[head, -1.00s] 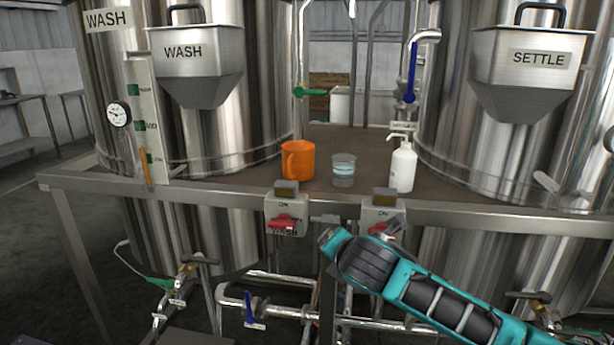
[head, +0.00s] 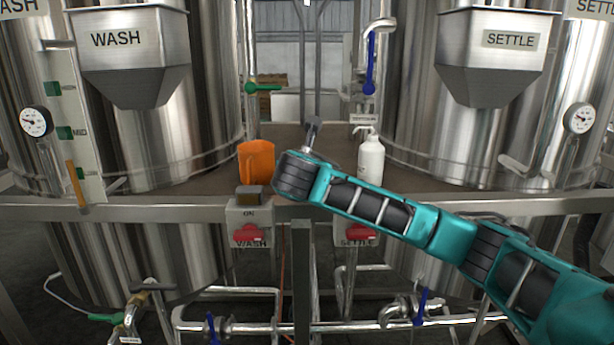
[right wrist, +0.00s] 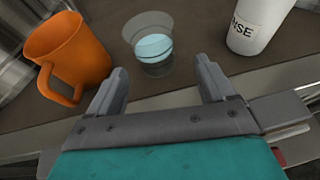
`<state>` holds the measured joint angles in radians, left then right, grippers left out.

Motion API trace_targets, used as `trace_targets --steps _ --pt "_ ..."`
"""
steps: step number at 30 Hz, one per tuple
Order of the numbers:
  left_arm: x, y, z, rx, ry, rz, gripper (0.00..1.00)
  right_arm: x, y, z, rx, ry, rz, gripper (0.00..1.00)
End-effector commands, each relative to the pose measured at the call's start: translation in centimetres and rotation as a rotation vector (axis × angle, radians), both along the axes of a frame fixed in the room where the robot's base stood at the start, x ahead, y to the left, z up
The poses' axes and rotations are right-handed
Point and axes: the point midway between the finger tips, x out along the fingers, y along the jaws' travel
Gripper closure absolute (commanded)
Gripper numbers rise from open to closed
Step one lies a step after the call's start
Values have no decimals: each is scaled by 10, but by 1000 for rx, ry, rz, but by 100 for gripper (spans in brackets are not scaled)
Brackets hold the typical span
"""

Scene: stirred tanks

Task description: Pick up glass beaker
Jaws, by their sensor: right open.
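The glass beaker (right wrist: 152,47) is clear, with pale blue liquid in it, and stands upright on the brown platform in the right wrist view. In the head view my right arm hides it. My right gripper (right wrist: 160,80) is open and empty, its two fingers spread with the beaker ahead of and between their lines, not touching it. In the head view the right gripper (head: 312,130) shows small above the platform, between the orange mug and the white bottle. My left gripper is not in view.
An orange mug (right wrist: 72,58) stands left of the beaker, and it also shows in the head view (head: 257,162). A white bottle (right wrist: 258,22) stands to the right, also in the head view (head: 371,160). Steel WASH (head: 130,55) and SETTLE (head: 495,55) hoppers flank the platform.

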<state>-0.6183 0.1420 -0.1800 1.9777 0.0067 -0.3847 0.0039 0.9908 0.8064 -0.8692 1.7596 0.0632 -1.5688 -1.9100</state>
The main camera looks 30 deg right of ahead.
Motion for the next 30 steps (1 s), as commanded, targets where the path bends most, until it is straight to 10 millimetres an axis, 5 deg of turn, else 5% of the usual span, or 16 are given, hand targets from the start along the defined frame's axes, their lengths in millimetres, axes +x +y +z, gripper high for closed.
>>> trace_targets --steps 18,30 --pt "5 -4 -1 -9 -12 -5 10 48 -30 -20 2 -1 0 17" --pt "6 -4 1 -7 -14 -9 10 53 -34 -23 0 -1 3 21"
